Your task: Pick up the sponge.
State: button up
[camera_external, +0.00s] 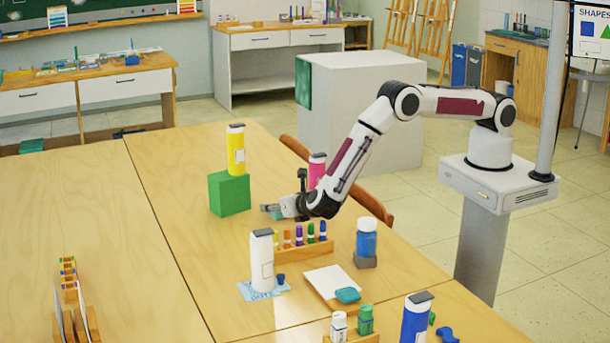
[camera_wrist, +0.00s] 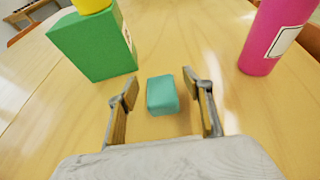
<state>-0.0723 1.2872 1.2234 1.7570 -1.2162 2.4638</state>
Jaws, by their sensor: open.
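The sponge (camera_wrist: 162,95) is a small teal block lying on the wooden table. In the wrist view it sits between and slightly beyond the fingertips of my gripper (camera_wrist: 165,98), with gaps on both sides. My gripper is open and holds nothing. In the external view my gripper (camera_external: 280,207) is low over the table, and the teal sponge (camera_external: 272,208) shows only in part at its tip. A second teal block (camera_external: 347,295) lies by a white board nearer the front.
A green block (camera_wrist: 92,45) carrying a yellow bottle (camera_external: 236,150) stands left of the sponge. A pink bottle (camera_wrist: 275,35) stands to the right. A rack of markers (camera_external: 305,240) and a white bottle (camera_external: 262,262) stand nearer the front. Table left of the green block is clear.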

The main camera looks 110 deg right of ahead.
jog(key=shift+x, duration=1.5)
jog(key=c, duration=0.9)
